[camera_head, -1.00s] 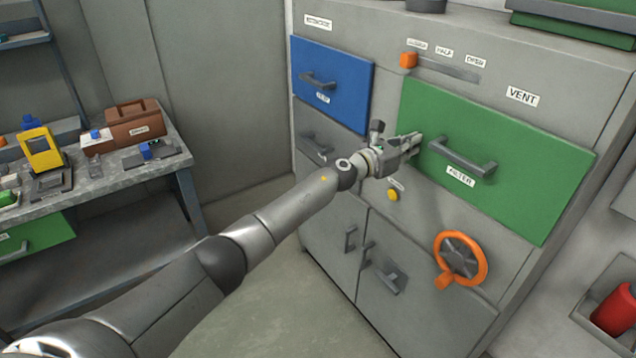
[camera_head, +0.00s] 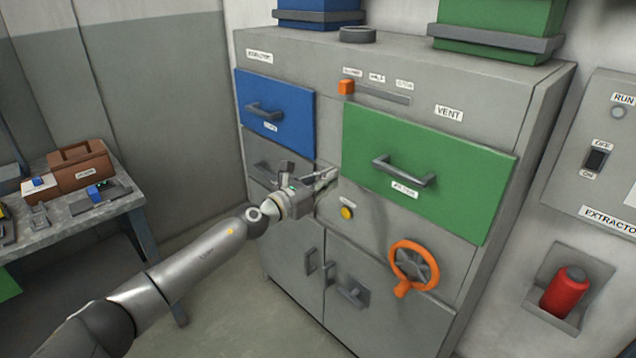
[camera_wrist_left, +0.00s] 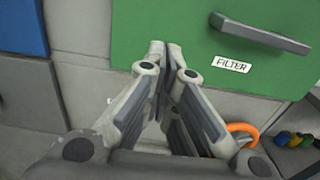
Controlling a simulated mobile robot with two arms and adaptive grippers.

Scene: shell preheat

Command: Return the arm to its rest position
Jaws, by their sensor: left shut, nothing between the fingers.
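My left arm (camera_head: 190,265) reaches in from the lower left of the head view. Its gripper (camera_head: 330,174) is shut and empty, in front of the grey cabinet, just left of the green FILTER drawer (camera_head: 440,165). In the left wrist view the fingertips (camera_wrist_left: 165,47) meet in front of the green drawer front. The drawer's handle (camera_wrist_left: 262,36) is to the right of the fingers and apart from them. My right gripper is not in view.
The grey cabinet (camera_head: 300,55) carries a blue drawer (camera_head: 275,112), an orange slider (camera_head: 346,87), a yellow button (camera_head: 348,212) and an orange handwheel (camera_head: 414,267). A workbench (camera_head: 125,200) stands at left. A red cylinder (camera_head: 566,291) sits at right.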

